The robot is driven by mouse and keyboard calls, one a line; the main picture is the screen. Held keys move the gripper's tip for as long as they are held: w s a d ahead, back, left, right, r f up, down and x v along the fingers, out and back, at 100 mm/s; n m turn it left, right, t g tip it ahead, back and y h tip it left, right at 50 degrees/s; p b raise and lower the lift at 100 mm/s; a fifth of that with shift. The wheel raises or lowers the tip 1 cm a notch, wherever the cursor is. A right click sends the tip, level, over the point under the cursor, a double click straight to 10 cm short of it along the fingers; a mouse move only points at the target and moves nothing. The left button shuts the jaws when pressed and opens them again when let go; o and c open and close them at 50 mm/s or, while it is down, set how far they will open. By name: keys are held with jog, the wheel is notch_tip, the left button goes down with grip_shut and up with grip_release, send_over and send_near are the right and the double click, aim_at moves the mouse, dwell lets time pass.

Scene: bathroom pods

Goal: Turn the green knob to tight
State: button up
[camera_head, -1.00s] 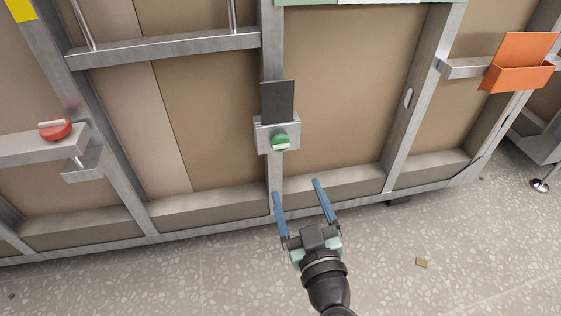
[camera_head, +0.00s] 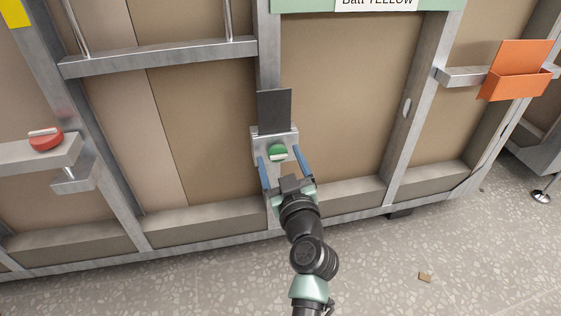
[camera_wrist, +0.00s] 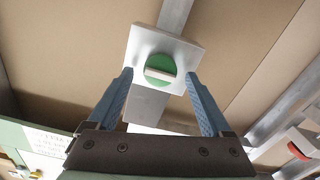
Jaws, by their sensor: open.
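The green knob (camera_head: 277,153) is a round disc with a pale bar across it, set on a grey metal plate (camera_head: 289,139) on the upright post. In the wrist view the knob (camera_wrist: 160,68) lies ahead, with its bar slightly tilted from level, on the pale plate (camera_wrist: 140,48). My gripper (camera_head: 279,152) is open, with its blue fingers on either side of the knob in the head view. In the wrist view the fingertips (camera_wrist: 160,75) flank the knob with gaps on both sides. I cannot tell how far the tips are from the plate.
A dark grey panel (camera_head: 274,110) stands directly above the knob. A red knob (camera_head: 46,140) sits on a ledge at left. An orange holder (camera_head: 515,84) is at right. Metal frame bars surround brown panels.

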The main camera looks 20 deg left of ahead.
jog(key=shift+c, duration=0.3)
grip_shut()
jog(key=m, duration=0.4)
jog(key=shift+d+m, duration=0.1)
jog(key=shift+m, duration=0.2)
jog(key=m, duration=0.4)
jog(key=shift+w+m+p, duration=0.1)
jog(key=shift+m+p, duration=0.2)
jog(key=shift+p, duration=0.05)
jog(key=m+p, duration=0.1)
jog(key=m, duration=0.3)
jog(key=shift+d+m, duration=0.1)
jog(key=shift+m, duration=0.2)
jog(key=shift+f+m+p, duration=0.15)
jog(key=shift+m+p, duration=0.5)
jog(key=shift+m, duration=1.45)
